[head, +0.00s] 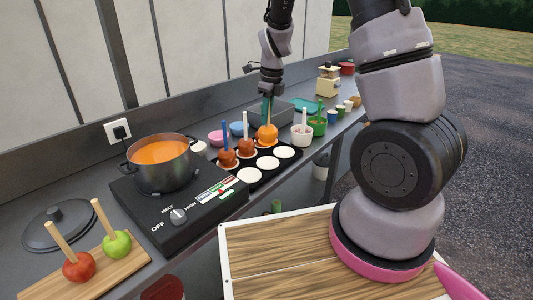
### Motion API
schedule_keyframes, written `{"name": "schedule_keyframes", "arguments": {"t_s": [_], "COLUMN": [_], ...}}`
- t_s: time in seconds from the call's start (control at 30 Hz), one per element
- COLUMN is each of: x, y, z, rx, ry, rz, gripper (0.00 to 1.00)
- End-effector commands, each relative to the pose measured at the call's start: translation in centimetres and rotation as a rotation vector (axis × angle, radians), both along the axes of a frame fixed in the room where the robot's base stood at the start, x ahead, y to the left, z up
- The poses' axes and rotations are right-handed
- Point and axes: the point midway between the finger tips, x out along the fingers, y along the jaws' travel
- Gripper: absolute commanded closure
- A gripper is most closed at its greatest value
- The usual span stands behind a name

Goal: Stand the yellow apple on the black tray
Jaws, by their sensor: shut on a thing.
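The black tray (262,178) lies on the counter beyond the hotplate, with round white discs in two rows.
A pot of orange liquid (162,163) stands on the black hotplate (165,222). A red apple (79,267) and a green apple (117,244) with sticks are on a board (108,277). The front-row discs are bare.

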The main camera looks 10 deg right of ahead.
Motion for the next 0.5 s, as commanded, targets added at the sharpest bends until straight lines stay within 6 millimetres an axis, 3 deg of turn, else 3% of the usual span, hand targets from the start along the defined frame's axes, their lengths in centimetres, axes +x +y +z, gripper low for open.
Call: {"name": "schedule_keyframes", "arguments": {"t_s": [0.13,0.5], "x": [-0.1,-0.1], "y": [-0.1,-0.1], "z": [-3.1,-7.7], "rx": [-0.001,-0.001], "ry": [0.006,0.005], "rz": [-0.003,-0.001], "gripper": [1.00,1.00]}}
